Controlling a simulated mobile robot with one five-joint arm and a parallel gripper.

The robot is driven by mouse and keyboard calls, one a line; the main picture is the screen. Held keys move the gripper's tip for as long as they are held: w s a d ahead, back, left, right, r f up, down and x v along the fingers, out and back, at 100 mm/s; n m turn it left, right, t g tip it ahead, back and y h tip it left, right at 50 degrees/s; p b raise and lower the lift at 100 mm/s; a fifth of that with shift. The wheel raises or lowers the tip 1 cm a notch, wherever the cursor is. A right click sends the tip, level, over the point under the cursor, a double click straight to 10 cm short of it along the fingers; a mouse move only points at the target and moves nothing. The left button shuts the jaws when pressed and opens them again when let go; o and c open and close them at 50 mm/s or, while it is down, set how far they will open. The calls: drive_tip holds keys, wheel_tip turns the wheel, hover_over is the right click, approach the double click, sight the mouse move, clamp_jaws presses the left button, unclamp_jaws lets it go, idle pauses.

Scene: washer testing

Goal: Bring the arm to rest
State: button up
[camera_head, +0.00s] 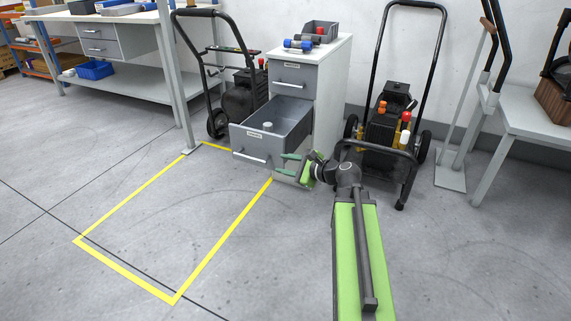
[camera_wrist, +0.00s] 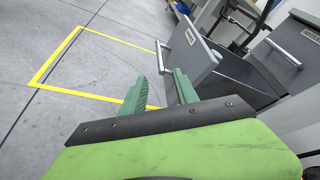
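My arm with green links reaches forward from the bottom of the head view. My gripper (camera_head: 287,165) is at its end, just right of and in front of an open grey drawer (camera_head: 268,143). In the wrist view my gripper (camera_wrist: 160,80) shows two green fingers spread apart with nothing between them. The drawer's front (camera_wrist: 195,55) and its handle (camera_wrist: 190,37) are close beyond the right finger. I cannot tell whether the finger touches the drawer.
The white cabinet (camera_head: 329,100) holds the pulled-out drawer, with a small round white object (camera_head: 267,125) inside. A black wheeled machine (camera_head: 384,125) stands right of it. A workbench (camera_head: 125,82) is at the left. Floor inside the yellow outline (camera_head: 125,271) is clear.

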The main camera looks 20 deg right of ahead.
drive_tip(key=s+a+r+n+g+y+p, duration=0.1)
drive_tip(key=a+r+n+g+p, duration=0.4)
drive_tip(key=a, duration=0.6)
drive_tip(key=a+r+n+g+y+p, duration=0.1)
drive_tip(key=a+r+n+p, duration=0.1)
drive_tip(key=a+p, duration=0.8)
drive_tip(key=s+a+f+n+g+h+p, duration=0.2)
drive_tip(key=s+a+f+n+g+h, duration=0.25)
drive_tip(key=s+n, duration=0.4)
drive_tip(key=s+d+f+n+g+h, duration=0.3)
drive_tip(key=s+d+n+h, duration=0.15)
drive_tip(key=d+n, duration=0.3)
wheel_tip(320, 180, up, 38)
drive_tip(key=p, duration=3.7)
drive_tip(key=shift+s+d+y, duration=0.3)
drive_tip(key=shift+s, duration=0.1)
